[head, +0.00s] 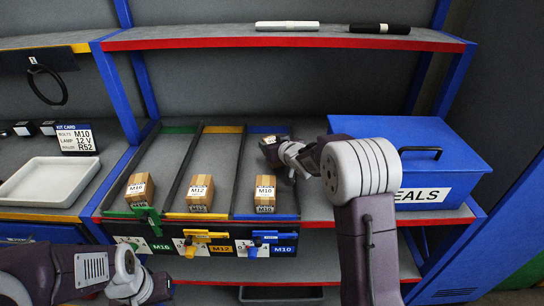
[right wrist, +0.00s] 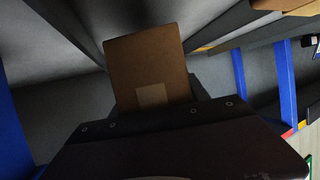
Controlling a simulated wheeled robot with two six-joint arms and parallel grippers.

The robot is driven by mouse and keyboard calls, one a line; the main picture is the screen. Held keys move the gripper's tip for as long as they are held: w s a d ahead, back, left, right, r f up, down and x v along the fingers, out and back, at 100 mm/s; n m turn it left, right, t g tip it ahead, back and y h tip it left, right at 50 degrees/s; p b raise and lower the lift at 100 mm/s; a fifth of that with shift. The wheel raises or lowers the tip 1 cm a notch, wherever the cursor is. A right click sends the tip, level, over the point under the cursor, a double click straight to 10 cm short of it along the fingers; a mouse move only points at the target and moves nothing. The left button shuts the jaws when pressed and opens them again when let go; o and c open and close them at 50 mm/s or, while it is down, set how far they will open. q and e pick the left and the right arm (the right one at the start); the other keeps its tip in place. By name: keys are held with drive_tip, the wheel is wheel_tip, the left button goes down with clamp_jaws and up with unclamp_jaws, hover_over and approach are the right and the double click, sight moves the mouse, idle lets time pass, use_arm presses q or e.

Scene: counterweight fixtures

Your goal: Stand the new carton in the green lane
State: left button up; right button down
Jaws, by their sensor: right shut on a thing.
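My right gripper (head: 282,152) is shut on a brown carton (head: 271,145) with a white label, at the rear right of the blue lane (head: 262,131). In the right wrist view the carton (right wrist: 150,65) stands up beyond the dark gripper body. I cannot tell whether it touches the lane floor. The green lane (head: 178,130) is the leftmost of three; a labelled carton (head: 140,187) sits at its front end and its rear is empty. My left gripper (head: 148,288) is low at the left, below the shelf; its jaws are unclear.
Cartons stand at the front of the yellow lane (head: 200,192) and blue lane (head: 265,192). Dark dividers separate the lanes. Green (head: 148,217), yellow (head: 204,235) and blue (head: 264,238) latches line the front. A blue box (head: 420,145) stands right; a red-edged shelf (head: 290,39) runs above.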

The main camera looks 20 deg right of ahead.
drive_tip(key=shift+f+b, duration=0.6)
drive_tip(key=shift+f, duration=1.2)
drive_tip(key=c, duration=0.6)
unclamp_jaws()
drive_tip(key=shift+f, duration=0.1)
